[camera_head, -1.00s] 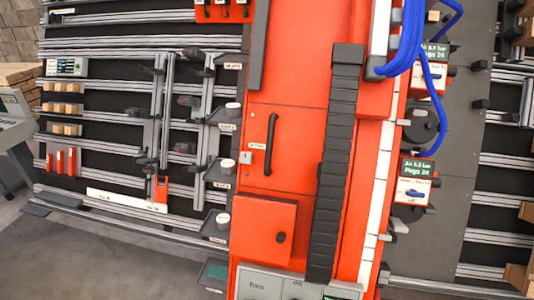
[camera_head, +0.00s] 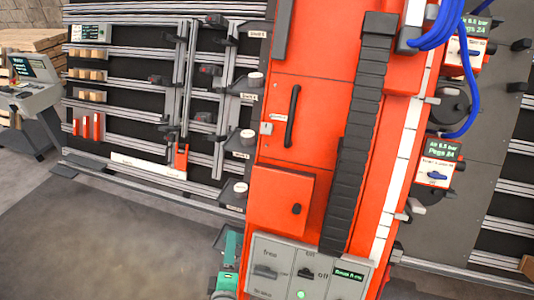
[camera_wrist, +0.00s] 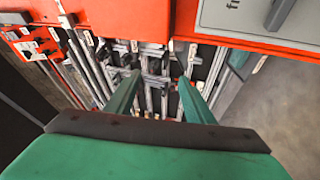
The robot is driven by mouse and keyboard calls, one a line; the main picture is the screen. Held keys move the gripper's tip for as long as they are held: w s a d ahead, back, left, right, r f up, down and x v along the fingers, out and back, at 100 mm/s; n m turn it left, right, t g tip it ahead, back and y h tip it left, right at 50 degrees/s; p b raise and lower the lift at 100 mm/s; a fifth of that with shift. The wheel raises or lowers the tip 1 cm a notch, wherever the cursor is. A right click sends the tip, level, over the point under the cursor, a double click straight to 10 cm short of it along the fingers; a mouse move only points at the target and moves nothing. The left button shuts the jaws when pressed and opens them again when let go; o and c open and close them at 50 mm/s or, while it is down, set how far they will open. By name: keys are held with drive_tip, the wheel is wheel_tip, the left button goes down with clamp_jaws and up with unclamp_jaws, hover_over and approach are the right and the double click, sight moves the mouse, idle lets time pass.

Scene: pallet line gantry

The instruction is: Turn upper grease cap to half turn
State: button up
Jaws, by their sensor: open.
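Three pale round caps stand on dark brackets in a column at the left side of the orange gantry in the head view. I take these as the grease caps. The upper cap (camera_head: 254,79) is above the middle cap (camera_head: 247,134) and the lower cap (camera_head: 240,187). Their small labels are too blurred to read. My gripper (camera_wrist: 158,76) shows two green fingers spread apart with nothing between them in the wrist view. No cap is clearly seen between or touching them. A teal part, likely of my arm, shows at the bottom of the head view, below the lower cap.
The orange gantry column (camera_head: 290,150) has a black handle and a dark cable chain (camera_head: 355,150). A grey switch panel (camera_head: 310,268) with a green lamp is at its foot. Blue hoses (camera_head: 440,35) hang at upper right. Rails fill the left wall. Grey floor (camera_head: 120,240) is open at lower left.

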drive_tip(key=w+r+n, duration=0.5)
drive_tip(key=w+r, duration=0.1)
drive_tip(key=w, duration=0.2)
drive_tip(key=n+t+h, duration=0.1)
drive_tip(key=n+h, duration=0.5)
drive_tip(key=n, duration=0.5)
approach(266, 124)
drive_tip(key=x, duration=1)
drive_tip(key=shift+d, duration=0.1)
drive_tip(key=c, duration=1)
